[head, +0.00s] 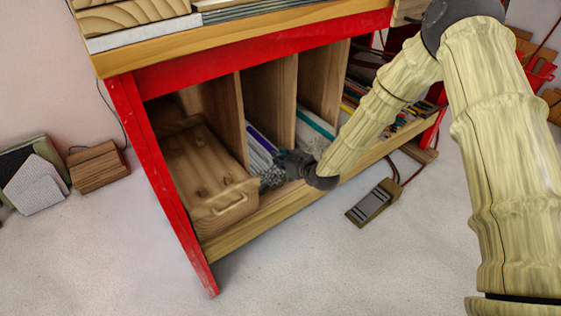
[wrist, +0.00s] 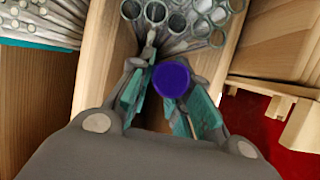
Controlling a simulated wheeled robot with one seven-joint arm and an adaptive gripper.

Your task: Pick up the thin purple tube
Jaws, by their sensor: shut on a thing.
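The thin purple tube (head: 262,138) lies in a narrow wooden compartment of the red-framed shelf, among clear glass rods (head: 262,160). In the wrist view its round purple end (wrist: 172,79) points at the camera between my fingers. My gripper (head: 288,163) is at the front of that compartment; in the wrist view its teal-padded fingers (wrist: 170,108) are shut on the purple tube. The fingers hide part of the tube, and its far end is out of sight. Glass rods (wrist: 205,22) lie right behind and beside the fingers.
Wooden dividers (head: 270,95) stand close on both sides of the compartment. A wooden drawer box (head: 215,180) fills the compartment to the left. A teal tube (head: 316,123) lies in the compartment to the right.

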